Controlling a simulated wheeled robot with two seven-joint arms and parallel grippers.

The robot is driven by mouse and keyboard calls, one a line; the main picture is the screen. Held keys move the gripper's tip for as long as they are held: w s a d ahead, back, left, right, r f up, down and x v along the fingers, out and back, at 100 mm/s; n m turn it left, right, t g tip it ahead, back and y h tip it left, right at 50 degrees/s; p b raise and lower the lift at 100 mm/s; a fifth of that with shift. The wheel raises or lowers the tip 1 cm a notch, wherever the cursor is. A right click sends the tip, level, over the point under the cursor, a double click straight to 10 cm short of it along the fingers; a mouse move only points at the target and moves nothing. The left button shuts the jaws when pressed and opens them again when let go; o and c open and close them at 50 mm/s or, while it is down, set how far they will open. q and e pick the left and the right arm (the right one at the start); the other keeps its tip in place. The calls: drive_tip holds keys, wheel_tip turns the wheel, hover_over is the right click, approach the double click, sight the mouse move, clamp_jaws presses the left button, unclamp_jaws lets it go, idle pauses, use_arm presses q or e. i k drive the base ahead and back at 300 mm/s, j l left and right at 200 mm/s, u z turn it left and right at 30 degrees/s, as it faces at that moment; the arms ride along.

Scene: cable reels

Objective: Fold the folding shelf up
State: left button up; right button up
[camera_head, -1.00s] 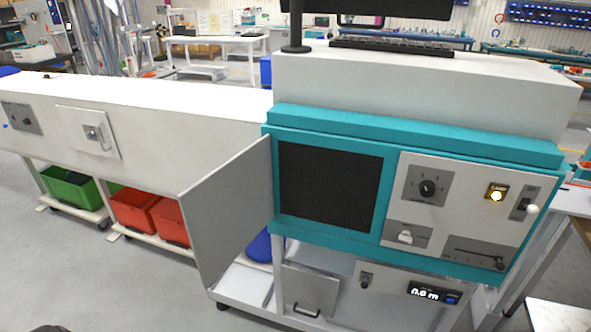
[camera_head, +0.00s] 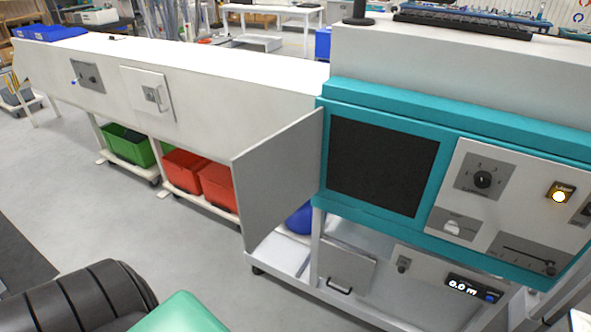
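A grey flat panel (camera_head: 280,182) stands upright at the left edge of the teal-framed machine (camera_head: 385,97) and sticks out toward me. Beside it is a dark square opening or screen (camera_head: 382,166) in the teal frame. Under the frame, a small grey flap with a handle (camera_head: 346,268) hangs at the lower front, beside a panel with a digital display (camera_head: 468,288). I cannot tell for certain which panel is the folding shelf. Neither gripper is in view. A black ribbed part and a green part at the bottom left appear to be my own arm.
A long white cabinet (camera_head: 215,95) runs left from the machine. Red bins (camera_head: 218,188) and a green bin (camera_head: 128,146) stand on low carts under it. A control panel (camera_head: 515,205) with knobs and a lit button is at the right. The grey floor (camera_head: 150,235) in front is clear.

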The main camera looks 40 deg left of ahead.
sight(349, 271)
drive_tip(key=i+j+z, duration=0.2)
drive_tip(key=j+z, duration=0.15)
drive_tip(key=j, duration=1.35)
drive_tip(key=j+z, duration=0.3)
drive_tip(key=j, duration=1.35)
drive_tip(key=i+l, duration=0.15)
drive_tip(key=l, duration=0.2)
